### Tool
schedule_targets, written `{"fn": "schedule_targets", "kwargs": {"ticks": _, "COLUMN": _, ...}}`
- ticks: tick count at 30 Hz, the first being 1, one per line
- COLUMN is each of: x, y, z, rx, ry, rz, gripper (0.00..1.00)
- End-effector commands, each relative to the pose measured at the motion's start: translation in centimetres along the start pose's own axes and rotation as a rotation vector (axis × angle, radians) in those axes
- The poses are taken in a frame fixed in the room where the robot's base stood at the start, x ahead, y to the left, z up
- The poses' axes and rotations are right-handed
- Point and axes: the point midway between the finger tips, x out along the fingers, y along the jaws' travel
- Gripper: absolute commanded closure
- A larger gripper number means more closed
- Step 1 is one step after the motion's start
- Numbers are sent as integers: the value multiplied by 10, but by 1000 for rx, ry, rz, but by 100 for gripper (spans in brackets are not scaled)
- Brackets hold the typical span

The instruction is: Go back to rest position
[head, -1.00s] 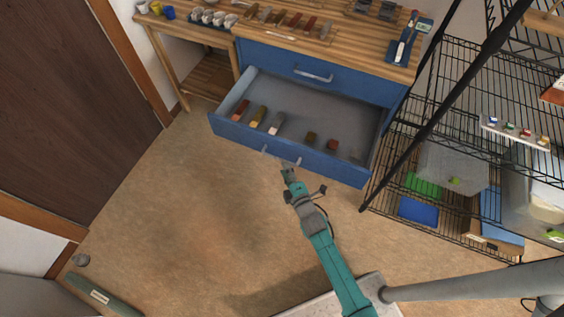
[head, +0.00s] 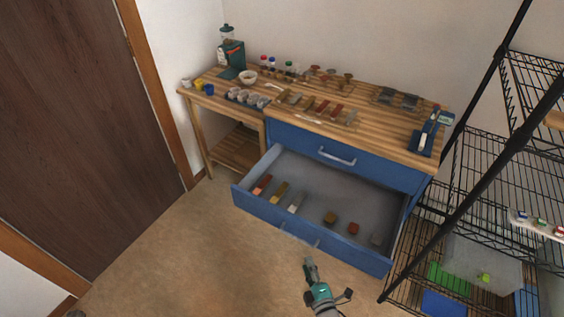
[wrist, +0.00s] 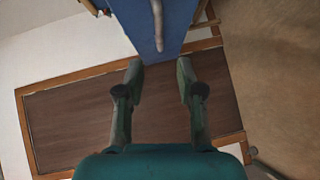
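My gripper (head: 308,262) is in front of the open blue drawer, just short of its front handle in the head view. In the wrist view its two fingers (wrist: 160,75) are spread apart with nothing between them. The lower drawer (head: 262,208) is pulled out and holds several small blocks in brown, yellow, grey and red. A blue drawer front with a grey handle (wrist: 158,25) shows beyond the fingertips in the wrist view. Whether a fingertip touches it is hard to tell.
A wooden workbench (head: 375,138) with cups, tools and a grinder (head: 231,58) stands behind the drawer. A black wire shelf (head: 480,190) is at the right. A brown door (head: 80,110) is at the left. The floor (head: 190,260) left of my gripper is clear.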

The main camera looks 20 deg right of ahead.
Motion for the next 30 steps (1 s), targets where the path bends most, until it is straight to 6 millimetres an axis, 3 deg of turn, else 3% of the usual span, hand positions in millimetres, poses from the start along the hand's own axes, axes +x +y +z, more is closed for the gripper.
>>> {"fn": "schedule_targets", "kwargs": {"ticks": 5, "x": -5, "y": -1, "z": 0, "rx": 12, "ry": 0, "rz": -2, "gripper": 63}}
{"fn": "schedule_targets", "kwargs": {"ticks": 8, "x": -23, "y": -2, "z": -1, "rx": 60, "ry": -2, "rz": -8, "gripper": 63}}
{"fn": "schedule_targets", "kwargs": {"ticks": 13, "x": -84, "y": 2, "z": -4, "rx": 238, "ry": -8, "rz": -24, "gripper": 63}}
{"fn": "schedule_targets", "kwargs": {"ticks": 19, "x": -162, "y": 20, "z": -9, "rx": 487, "ry": -21, "rz": -42, "gripper": 63}}
{"fn": "schedule_targets", "kwargs": {"ticks": 30, "x": -286, "y": 87, "z": -21, "rx": 943, "ry": -58, "rz": -68, "gripper": 63}}
